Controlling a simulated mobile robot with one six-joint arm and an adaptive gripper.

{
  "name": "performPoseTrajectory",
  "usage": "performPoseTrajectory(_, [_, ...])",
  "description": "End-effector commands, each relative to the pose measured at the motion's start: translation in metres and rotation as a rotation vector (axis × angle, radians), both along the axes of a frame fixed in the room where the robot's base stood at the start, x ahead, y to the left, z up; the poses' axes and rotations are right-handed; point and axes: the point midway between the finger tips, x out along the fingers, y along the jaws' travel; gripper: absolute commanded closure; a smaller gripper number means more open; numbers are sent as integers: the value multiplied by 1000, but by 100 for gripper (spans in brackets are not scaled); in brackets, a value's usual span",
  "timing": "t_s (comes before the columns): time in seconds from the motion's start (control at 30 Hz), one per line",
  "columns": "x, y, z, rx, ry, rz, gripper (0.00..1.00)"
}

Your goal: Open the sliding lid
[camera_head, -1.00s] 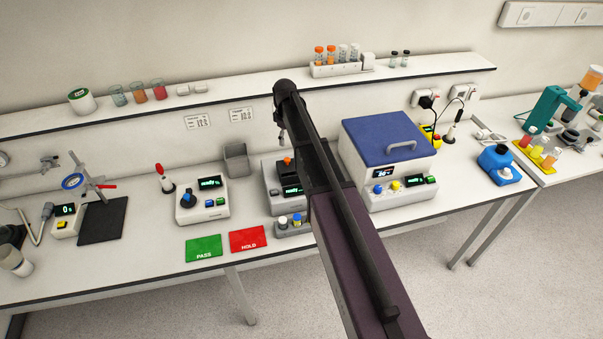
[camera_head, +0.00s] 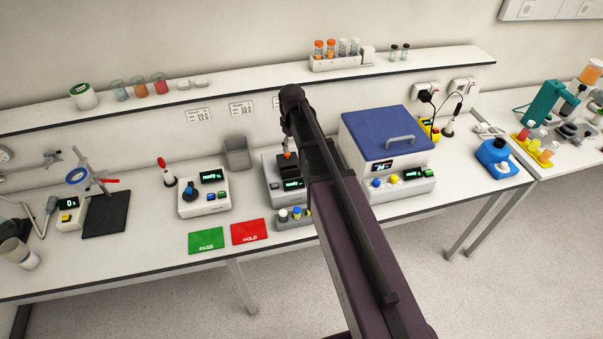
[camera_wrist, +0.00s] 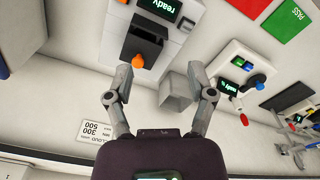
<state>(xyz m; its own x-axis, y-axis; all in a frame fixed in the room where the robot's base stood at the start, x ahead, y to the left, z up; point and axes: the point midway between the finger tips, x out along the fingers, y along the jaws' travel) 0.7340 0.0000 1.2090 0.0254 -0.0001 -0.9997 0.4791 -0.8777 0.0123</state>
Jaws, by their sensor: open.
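A small grey instrument (camera_head: 272,186) with a green "ready" display stands on the bench, partly hidden behind my arm. Its dark top part (camera_wrist: 146,42), which looks like the sliding lid, carries an orange knob (camera_wrist: 137,62). The knob also shows in the head view (camera_head: 288,155), just below my gripper (camera_head: 287,138). In the wrist view my gripper (camera_wrist: 167,86) has its fingers spread wide with nothing between them. The knob lies near the left fingertip, and I see no contact.
A grey bin (camera_head: 237,153) and a knobbed instrument (camera_head: 205,194) stand to the left. A blue-lidded box (camera_head: 388,135) stands close on the right. Capped vials (camera_head: 296,213) sit in front. The shelf (camera_head: 230,92) runs behind.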

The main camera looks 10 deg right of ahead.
Motion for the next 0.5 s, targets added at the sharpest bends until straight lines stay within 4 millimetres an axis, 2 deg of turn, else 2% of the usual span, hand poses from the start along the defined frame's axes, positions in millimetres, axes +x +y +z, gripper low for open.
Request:
performPoseTrajectory(0.03, [-12, 0, 0, 1, -2, -20, 30])
performPoseTrajectory(0.5, [-77, 0, -7, 7, -18, -214, 30])
